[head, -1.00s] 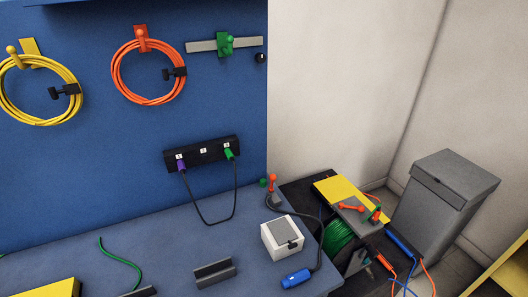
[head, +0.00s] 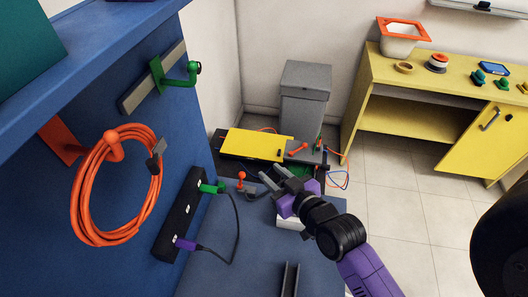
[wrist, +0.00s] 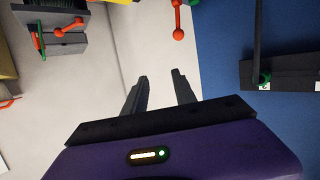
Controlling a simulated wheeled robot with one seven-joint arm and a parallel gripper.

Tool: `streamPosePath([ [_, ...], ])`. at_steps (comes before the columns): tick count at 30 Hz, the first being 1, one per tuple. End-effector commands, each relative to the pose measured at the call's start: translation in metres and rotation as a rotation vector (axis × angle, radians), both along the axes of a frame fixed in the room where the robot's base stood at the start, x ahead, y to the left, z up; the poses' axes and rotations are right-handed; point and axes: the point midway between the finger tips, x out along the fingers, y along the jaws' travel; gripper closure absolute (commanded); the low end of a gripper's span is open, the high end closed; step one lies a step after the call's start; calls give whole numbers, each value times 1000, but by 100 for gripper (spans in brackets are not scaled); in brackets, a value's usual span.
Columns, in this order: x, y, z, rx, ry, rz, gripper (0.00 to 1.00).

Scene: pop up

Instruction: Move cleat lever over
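An orange lever with round ends (head: 298,149) sits on a grey block beside the yellow panel; it also shows at the upper left of the wrist view (wrist: 67,25). A second orange ball-ended piece (head: 241,180) stands at the bench's back edge; it seems to be the one at the top of the wrist view (wrist: 178,20). I cannot tell which one is the cleat lever. My gripper (head: 271,174) is open and empty, right of the second piece and apart from it. Its two fingers (wrist: 159,82) have a clear gap between them. My forearm covers part of a white box.
A black socket strip (head: 178,222) with green and purple plugs and a hanging cable is on the blue wall at left. An orange cable coil (head: 85,200) hangs there. A grey bin (head: 304,95) stands behind the yellow panel (head: 255,144). The floor at right is clear.

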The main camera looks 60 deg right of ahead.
Motion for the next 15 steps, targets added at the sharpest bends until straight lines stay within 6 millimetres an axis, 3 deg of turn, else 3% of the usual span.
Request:
streamPosePath([
  [1, 13, -23, 13, 5, 27, -11, 67],
  [3, 28, -45, 12, 20, 86, 3, 67],
  [7, 50, -77, 13, 54, 213, 95, 67],
  [11, 61, -82, 9, 79, 342, 280, 67],
  [15, 58, -64, 2, 86, 439, 504, 67],
])
